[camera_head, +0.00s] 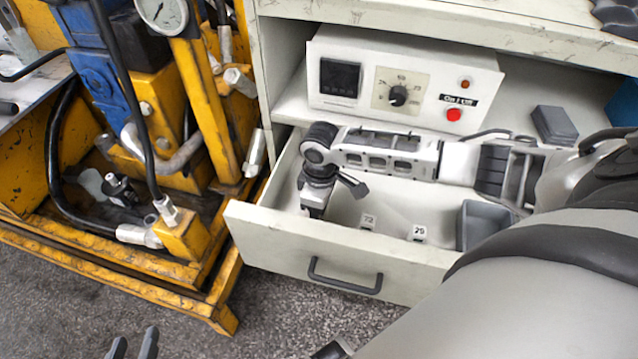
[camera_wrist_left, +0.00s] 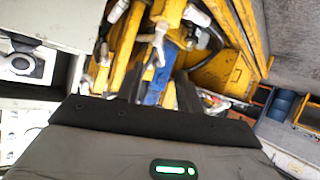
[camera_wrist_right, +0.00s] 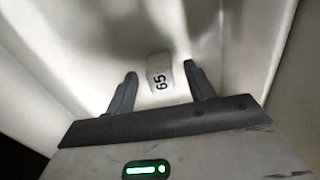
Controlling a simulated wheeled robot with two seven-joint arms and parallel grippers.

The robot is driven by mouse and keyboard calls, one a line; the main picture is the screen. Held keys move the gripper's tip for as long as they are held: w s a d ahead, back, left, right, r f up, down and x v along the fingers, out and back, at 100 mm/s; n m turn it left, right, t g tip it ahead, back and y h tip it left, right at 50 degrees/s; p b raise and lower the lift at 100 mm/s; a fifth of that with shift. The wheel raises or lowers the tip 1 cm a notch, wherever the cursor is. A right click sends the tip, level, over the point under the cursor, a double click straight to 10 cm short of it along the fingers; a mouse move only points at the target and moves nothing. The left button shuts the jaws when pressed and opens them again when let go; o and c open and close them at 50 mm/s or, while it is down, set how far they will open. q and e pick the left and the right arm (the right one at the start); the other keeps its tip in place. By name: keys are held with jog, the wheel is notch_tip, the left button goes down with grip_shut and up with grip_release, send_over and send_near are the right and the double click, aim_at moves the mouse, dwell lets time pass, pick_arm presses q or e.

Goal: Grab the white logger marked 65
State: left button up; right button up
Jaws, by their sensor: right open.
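The white logger marked 65 (camera_wrist_right: 159,72) lies in the open drawer, seen in the right wrist view. My right gripper (camera_wrist_right: 159,70) is open, with one finger on each side of the logger and a gap to it. In the head view my right gripper (camera_head: 316,208) points down into the left end of the drawer (camera_head: 290,243), and logger 65 cannot be made out there. My left gripper (camera_head: 132,342) is open and empty at the bottom left, over the floor. Its fingers also show in the left wrist view (camera_wrist_left: 160,92).
Two other white loggers, 72 (camera_head: 368,220) and 29 (camera_head: 418,232), stand further right in the drawer, beside a grey bin (camera_head: 487,226). A control box (camera_head: 400,75) stands on the shelf behind. A yellow hydraulic rig (camera_head: 120,250) is left of the drawer.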

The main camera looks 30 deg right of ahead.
notch_tip(320, 180, down, 3)
jog(key=shift+s+b, duration=0.1)
jog(key=shift+b, duration=0.25)
jog(key=shift+f, duration=0.1)
jog(key=c, duration=1)
pick_arm(q)
jog(key=shift+w+d+f+g, duration=0.15)
jog(key=shift+f, duration=0.4)
jog(key=shift+w+d+f+g, duration=0.15)
jog(key=shift+f, duration=0.35)
pick_arm(e)
jog(key=shift+c, duration=0.3)
